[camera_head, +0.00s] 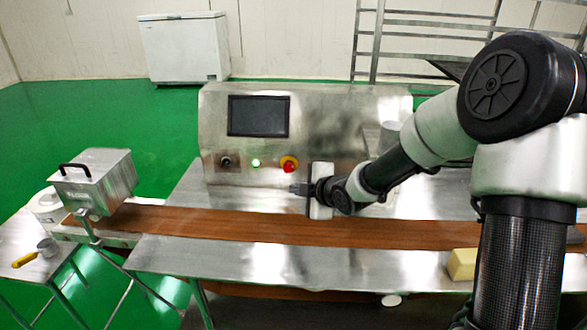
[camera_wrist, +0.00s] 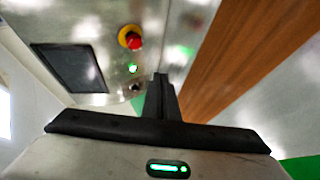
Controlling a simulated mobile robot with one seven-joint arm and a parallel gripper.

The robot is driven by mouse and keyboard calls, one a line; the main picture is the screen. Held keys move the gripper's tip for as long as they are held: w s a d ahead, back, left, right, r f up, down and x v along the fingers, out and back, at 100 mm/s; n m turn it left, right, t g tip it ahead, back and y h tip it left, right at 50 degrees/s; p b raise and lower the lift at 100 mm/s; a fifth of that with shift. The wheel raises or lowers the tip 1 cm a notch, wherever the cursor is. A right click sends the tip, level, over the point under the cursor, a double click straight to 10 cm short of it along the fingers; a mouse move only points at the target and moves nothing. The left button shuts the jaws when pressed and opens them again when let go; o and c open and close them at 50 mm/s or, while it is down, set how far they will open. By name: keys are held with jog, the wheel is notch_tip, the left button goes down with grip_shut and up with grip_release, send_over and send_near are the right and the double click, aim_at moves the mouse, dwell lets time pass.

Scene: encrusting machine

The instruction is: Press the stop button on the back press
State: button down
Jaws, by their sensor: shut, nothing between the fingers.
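The stainless press cabinet (camera_head: 330,125) stands at the back behind the conveyor. Its front has a dark screen (camera_head: 258,116) and, below it, a dark knob (camera_head: 226,162), a lit green button (camera_head: 255,163) and a red mushroom stop button on a yellow ring (camera_head: 289,165). In the wrist view the red stop button (camera_wrist: 132,39) and the green light (camera_wrist: 133,68) show beyond the fingers. My gripper (camera_head: 296,189) is shut and empty. It is just below and slightly right of the red button in the head view, apart from it in the wrist view (camera_wrist: 160,80).
A brown conveyor belt (camera_head: 250,222) runs across in front of the cabinet. A metal box with a black handle (camera_head: 95,180) stands at the left. A yellow block (camera_head: 462,264) lies on the front table (camera_head: 330,262). A white chest (camera_head: 184,48) stands far behind.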

aim_at(288, 169)
jog(key=a+f, duration=0.1)
jog(key=w+a+f+n+y, duration=0.1)
jog(key=shift+a+f+y+b, duration=0.3)
jog(key=shift+a+b, duration=0.05)
jog(key=shift+a, duration=0.05)
jog(key=shift+w, duration=0.1)
jog(key=w+p, duration=0.3)
jog(key=w, duration=0.5)
jog(key=shift+w+d, duration=0.15)
jog(key=shift+w, duration=0.2)
jog(key=shift+w, duration=0.15)
dwell(1.6)
jog(key=shift+w, duration=0.25)
